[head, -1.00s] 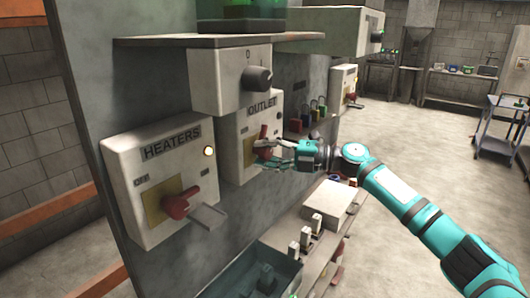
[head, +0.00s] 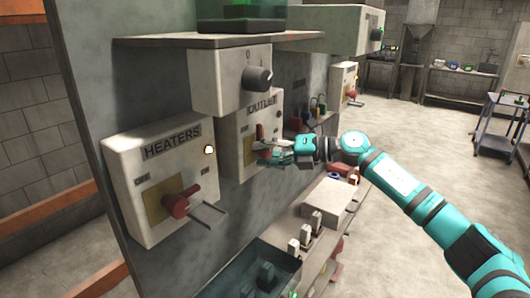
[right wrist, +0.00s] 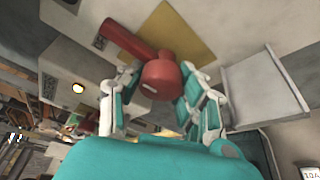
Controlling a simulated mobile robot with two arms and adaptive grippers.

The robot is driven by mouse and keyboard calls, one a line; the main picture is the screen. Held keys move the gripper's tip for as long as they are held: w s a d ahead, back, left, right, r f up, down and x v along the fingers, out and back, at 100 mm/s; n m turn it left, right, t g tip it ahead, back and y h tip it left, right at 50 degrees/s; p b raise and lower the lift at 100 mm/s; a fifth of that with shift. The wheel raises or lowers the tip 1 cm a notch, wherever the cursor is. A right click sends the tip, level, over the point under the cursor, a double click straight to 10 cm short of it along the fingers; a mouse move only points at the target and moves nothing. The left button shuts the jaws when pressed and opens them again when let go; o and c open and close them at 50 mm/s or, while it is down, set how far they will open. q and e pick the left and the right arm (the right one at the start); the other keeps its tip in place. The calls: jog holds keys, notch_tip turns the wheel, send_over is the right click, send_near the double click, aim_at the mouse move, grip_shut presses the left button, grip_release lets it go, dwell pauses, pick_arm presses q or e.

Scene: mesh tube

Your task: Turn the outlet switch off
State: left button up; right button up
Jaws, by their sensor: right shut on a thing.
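The outlet box (head: 245,105) is a pale panel labelled OUTLET on the grey cabinet wall. Its red switch (head: 259,131) stands upright in the head view, its lower part hidden by my right gripper (head: 266,158). In the right wrist view the red switch (right wrist: 160,76) has its round end between the fingers of the right gripper (right wrist: 157,95), which is shut on it. The switch's yellow plate (right wrist: 188,38) shows behind. My left gripper is not in view.
The heaters box (head: 152,190), with its red switch (head: 182,204) and a jutting grey lever (head: 208,216), stands left of the outlet box. A box with a black knob (head: 259,79) is above. A ledge with a white box (head: 326,196) is below. Open floor lies right.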

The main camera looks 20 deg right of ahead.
jog(key=shift+f, duration=0.1)
jog(key=o, duration=1.2)
jog(key=v, duration=1.2)
jog(key=shift+a, duration=0.1)
